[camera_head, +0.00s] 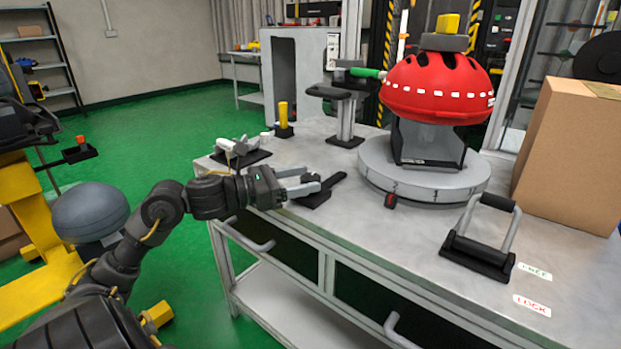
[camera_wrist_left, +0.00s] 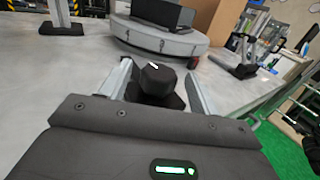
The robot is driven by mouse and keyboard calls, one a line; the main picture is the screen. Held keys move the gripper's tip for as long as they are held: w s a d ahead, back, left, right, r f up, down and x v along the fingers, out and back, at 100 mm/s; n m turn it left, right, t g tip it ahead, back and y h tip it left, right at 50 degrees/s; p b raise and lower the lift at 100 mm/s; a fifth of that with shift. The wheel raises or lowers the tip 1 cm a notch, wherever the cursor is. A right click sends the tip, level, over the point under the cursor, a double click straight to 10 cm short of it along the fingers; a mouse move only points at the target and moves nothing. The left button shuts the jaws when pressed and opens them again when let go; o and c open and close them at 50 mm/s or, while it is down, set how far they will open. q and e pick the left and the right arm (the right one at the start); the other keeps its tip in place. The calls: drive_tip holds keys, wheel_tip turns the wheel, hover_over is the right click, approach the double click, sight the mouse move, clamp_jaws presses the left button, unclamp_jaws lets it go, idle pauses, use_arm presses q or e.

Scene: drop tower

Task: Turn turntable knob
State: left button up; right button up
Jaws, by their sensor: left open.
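My left gripper (camera_head: 303,186) is open at the front left of the bench. In the left wrist view, a black knob (camera_wrist_left: 157,80) on a dark base sits between its two spread fingers, with visible gaps on both sides. In the head view, the fingers partly hide this knob, and its dark flat base (camera_head: 323,193) shows beside them. The round grey turntable (camera_head: 430,182) stands farther right and carries a dark stand with a red helmet (camera_head: 437,86). A small red piece (camera_head: 391,201) sits at the turntable's front edge. My right gripper is out of view.
A black-and-grey lever handle (camera_head: 480,245) stands on the bench (camera_head: 385,243) at right, near FREE and LOCK labels. A cardboard box (camera_head: 570,150) is behind it. A grey post stand (camera_head: 346,115) and a yellow-topped piece (camera_head: 284,120) stand behind my gripper.

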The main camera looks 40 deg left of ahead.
use_arm(q)
drive_tip(key=shift+x, duration=1.15)
drive_tip(key=c, duration=0.9)
drive_tip(key=shift+c, duration=0.2)
